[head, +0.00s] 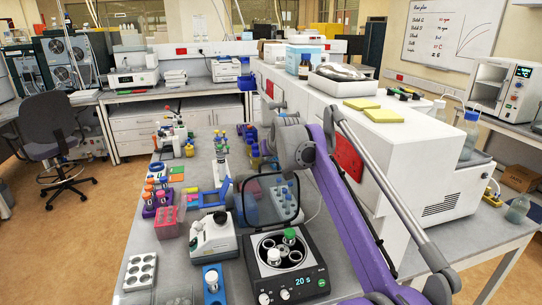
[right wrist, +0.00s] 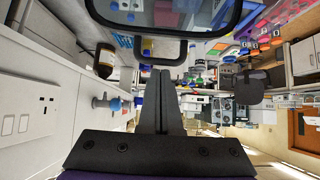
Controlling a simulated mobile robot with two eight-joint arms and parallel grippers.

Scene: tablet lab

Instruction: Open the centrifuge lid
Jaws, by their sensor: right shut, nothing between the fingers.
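The centrifuge (head: 315,262) is a black box at the front of the bench with a "20 s" display. Its clear, dark-framed lid (head: 266,200) stands raised at the back edge, and the rotor with white and green capped tubes is exposed. My right gripper (head: 263,150) is near and above the lid's top edge, partly hidden by my wrist. In the right wrist view its fingers (right wrist: 163,78) are shut and empty. The lid's frame (right wrist: 205,34) crosses the top of that view, apart from the fingers as far as I can tell. My left gripper is not in view.
A white device (head: 212,238) stands left of the centrifuge. A blue tube holder (head: 213,290) and a white rack (head: 140,272) are at front left. A tube rack (head: 285,197) is behind the lid. A large white instrument (head: 425,180) bounds the right side.

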